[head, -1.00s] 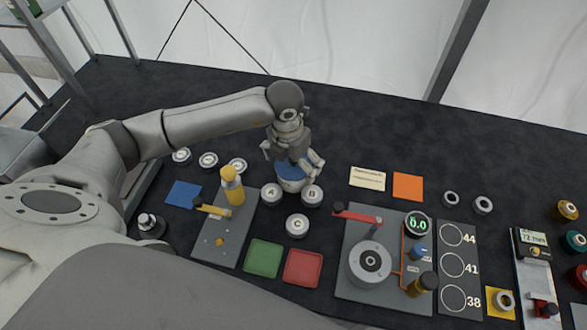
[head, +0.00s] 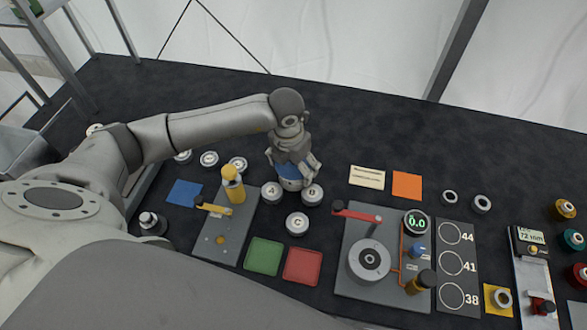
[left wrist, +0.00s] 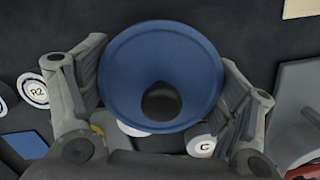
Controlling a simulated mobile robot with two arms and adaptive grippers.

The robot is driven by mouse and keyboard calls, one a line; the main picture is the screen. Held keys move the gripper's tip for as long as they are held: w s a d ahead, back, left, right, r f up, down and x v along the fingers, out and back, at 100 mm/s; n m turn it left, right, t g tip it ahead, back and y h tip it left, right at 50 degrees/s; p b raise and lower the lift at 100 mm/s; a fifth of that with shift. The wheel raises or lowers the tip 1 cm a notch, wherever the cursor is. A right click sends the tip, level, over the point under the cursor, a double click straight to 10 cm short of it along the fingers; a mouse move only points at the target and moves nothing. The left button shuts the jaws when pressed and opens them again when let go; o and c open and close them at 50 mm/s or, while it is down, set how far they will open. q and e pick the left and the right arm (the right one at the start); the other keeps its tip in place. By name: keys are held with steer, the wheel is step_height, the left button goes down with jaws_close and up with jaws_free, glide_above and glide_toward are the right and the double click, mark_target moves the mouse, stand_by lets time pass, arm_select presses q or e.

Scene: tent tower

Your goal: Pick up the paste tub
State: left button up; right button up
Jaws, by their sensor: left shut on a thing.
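The paste tub (head: 290,183) is a round tub with a blue top and a pale lower side, behind the discs marked A and B in the head view. In the left wrist view its blue top (left wrist: 165,60) fills the middle, with a dark round spot on it. My left gripper (head: 292,176) is shut on the tub, one finger on each side. Whether the tub still touches the table is hard to tell. My right gripper is not in view.
Pale discs marked A (head: 271,192), B (head: 312,195) and C (head: 297,223) stand close in front of the tub. A grey device (head: 370,262) with a red lever is to the right. The table behind is clear.

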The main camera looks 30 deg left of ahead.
arm_select(q)
steer(key=shift+w+r, duration=0.1)
steer(key=shift+r, duration=0.55)
steer(key=s+r+b, duration=0.1)
steer(key=r, duration=0.1)
steer(key=s+d+r+b, duration=0.1)
steer(key=r, duration=0.1)
steer(key=s+d+r+b, duration=0.1)
steer(key=r, duration=0.1)
steer(key=shift+s+d+r, duration=0.2)
steer(key=shift+s+r, duration=0.15)
steer(key=shift+s, duration=0.05)
steer(key=s+d+r+b, duration=0.2)
steer(key=s+d+r, duration=0.2)
steer(key=s, duration=0.4)
steer(key=shift+s+d+r, duration=0.25)
steer(key=shift+d+r, duration=0.05)
steer(key=shift+r, duration=0.2)
